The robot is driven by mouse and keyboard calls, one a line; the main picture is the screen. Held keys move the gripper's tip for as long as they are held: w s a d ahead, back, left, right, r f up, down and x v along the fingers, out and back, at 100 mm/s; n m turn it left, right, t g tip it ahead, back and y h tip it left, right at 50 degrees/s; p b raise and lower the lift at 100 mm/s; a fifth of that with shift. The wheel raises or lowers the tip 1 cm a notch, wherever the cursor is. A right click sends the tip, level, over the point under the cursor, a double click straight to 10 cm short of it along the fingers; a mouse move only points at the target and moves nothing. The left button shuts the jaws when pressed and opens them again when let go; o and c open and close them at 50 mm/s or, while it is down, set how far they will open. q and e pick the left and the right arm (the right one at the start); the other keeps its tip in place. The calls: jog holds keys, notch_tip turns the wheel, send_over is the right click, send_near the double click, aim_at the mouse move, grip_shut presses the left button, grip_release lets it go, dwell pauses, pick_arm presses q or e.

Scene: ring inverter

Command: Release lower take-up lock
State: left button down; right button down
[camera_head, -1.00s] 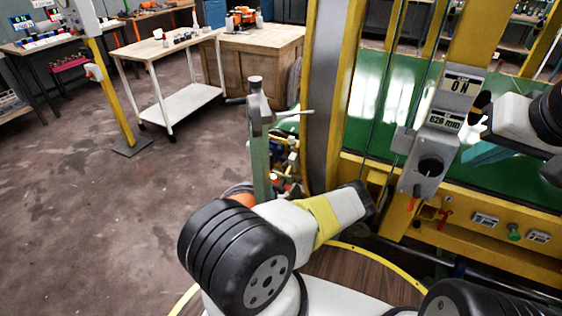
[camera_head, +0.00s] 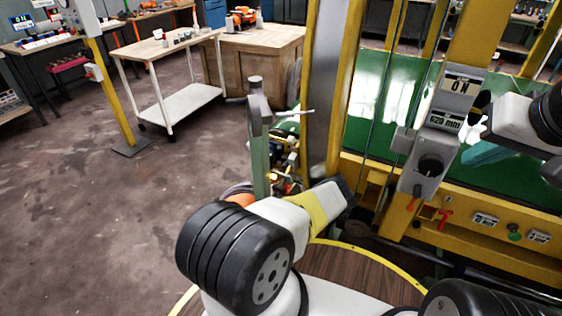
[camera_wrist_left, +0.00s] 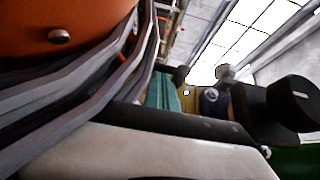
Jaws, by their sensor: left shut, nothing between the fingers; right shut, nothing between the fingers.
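My right gripper (camera_head: 485,153) has teal fingers, shut and empty, in front of the green panel at the right of the head view. My left arm's white and yellow link reaches across the lower middle there, and its gripper is hidden. In the left wrist view, my left gripper's (camera_wrist_left: 164,92) teal fingers are shut and empty. A black round knob (camera_wrist_left: 294,108) is to their right, apart from them as far as I can tell. A red lever (camera_head: 444,217) shows on the yellow frame. I cannot tell which part is the lower take-up lock.
A grey box with an ON label (camera_head: 460,85) and a round dark opening stands on the yellow machine frame (camera_head: 480,250). A green post (camera_head: 259,150) stands left of the frame. A large orange part (camera_wrist_left: 60,35) fills the wrist view's upper left. Open floor lies left.

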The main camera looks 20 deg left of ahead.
pick_arm(q)
jog(key=shift+a+f, duration=0.45)
dwell(0.4)
jog(key=shift+a+f, duration=0.25)
jog(key=shift+a, duration=0.2)
jog(key=shift+w+a, duration=0.1)
dwell(0.5)
jog(key=v, duration=0.7)
jog(key=shift+s+d, duration=0.3)
